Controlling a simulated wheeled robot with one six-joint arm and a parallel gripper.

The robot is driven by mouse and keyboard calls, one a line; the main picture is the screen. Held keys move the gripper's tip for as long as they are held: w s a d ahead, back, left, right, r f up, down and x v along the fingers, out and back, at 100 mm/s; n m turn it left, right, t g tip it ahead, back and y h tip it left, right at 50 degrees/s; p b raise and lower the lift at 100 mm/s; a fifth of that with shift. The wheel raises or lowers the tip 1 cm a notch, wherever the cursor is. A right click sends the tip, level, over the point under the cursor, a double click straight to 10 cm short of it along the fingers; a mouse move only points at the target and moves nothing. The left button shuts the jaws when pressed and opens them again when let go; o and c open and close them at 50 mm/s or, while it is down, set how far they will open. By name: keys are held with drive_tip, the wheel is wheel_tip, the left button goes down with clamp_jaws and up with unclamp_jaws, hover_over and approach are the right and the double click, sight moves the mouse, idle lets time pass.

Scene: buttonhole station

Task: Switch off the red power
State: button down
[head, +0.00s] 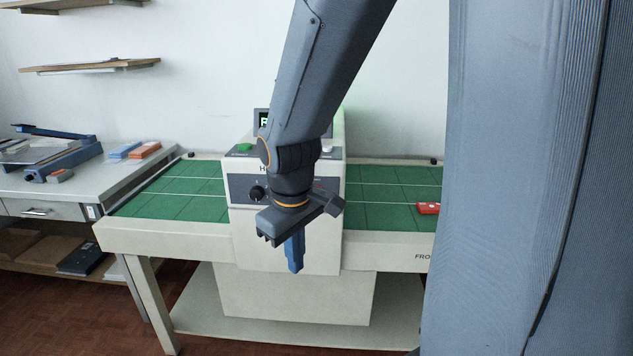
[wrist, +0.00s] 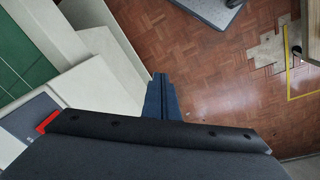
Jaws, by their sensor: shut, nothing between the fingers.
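My gripper (head: 295,268) hangs in front of the cream machine (head: 310,295), fingers pointing down, shut and empty. Its blue fingers also show shut in the wrist view (wrist: 160,82), above the floor. The machine's dark control panel (head: 238,187) carries a black knob (head: 257,193) at its left; my arm and gripper hide much of the panel's right part. In the wrist view a small red part (wrist: 47,122) shows beside the grey panel, partly covered by my gripper body. I cannot tell whether it is the red power switch or its state. No red switch is visible on the machine in the head view.
A green button (head: 244,148) and a white button (head: 326,149) sit on the machine top. A side bench (head: 75,180) stands left. A grey column fills the right side.

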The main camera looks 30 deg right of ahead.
drive_tip(key=w+d+r+n+t+h+p, duration=0.1)
drive_tip(key=w+d+r+n+p, duration=0.1)
drive_tip(key=w+d+r+n, duration=0.1)
drive_tip(key=w+d+r+n+t+h+p, duration=0.1)
drive_tip(key=w+d+r+n, duration=0.3)
drive_tip(key=r, duration=0.6)
drive_tip(key=w+d, duration=0.2)
drive_tip(key=w, duration=0.1)
drive_tip(key=shift+d+r+t+p, duration=0.15)
drive_tip(key=shift+r+t+p, duration=0.05)
drive_tip(key=shift+t+p, duration=0.2)
drive_tip(key=shift+w, duration=0.1)
drive_tip(key=w+d+f+p, duration=0.1)
drive_tip(key=w+d+f, duration=0.3)
drive_tip(key=w+f, duration=0.2)
drive_tip(key=shift+p+x, duration=0.4)
drive_tip(key=shift+x, duration=1)
drive_tip(key=shift+s, duration=0.15)
